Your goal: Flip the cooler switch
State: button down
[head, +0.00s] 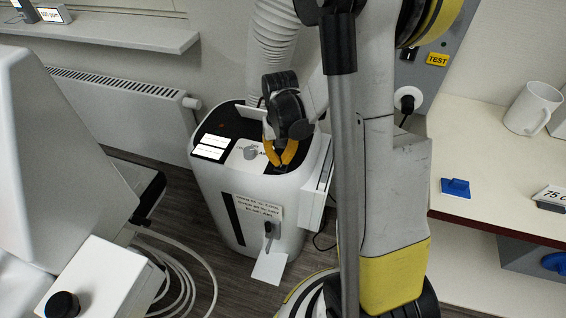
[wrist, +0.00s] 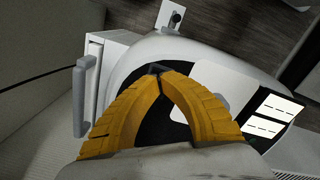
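The cooler (head: 275,200) is a white rounded unit with a black top panel, standing on the floor in the head view. Its white body also shows in the wrist view (wrist: 205,50). My gripper (head: 278,164) points down at the right part of the top panel. In the wrist view the yellow fingers of my gripper (wrist: 160,74) come together at their tips over the black panel. A small dark piece shows at the tips; I cannot tell whether it is the switch or part of the fingers. No switch is clearly visible, and the fingers hide part of the panel.
A white hose (head: 272,40) rises behind the cooler. A grey knob (wrist: 222,106) sits on the panel's white plate, beside lit labels (wrist: 272,115). A radiator (head: 120,110) is at left. A counter (head: 490,190) with a mug (head: 532,108) is at right.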

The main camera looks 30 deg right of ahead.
aim_at(281, 166)
jog(key=shift+f+b, duration=0.9)
jog(key=shift+f, duration=0.2)
dwell(0.3)
jog(key=shift+r, duration=0.1)
jog(key=shift+r+p, duration=2.55)
jog(key=shift+r, duration=0.9)
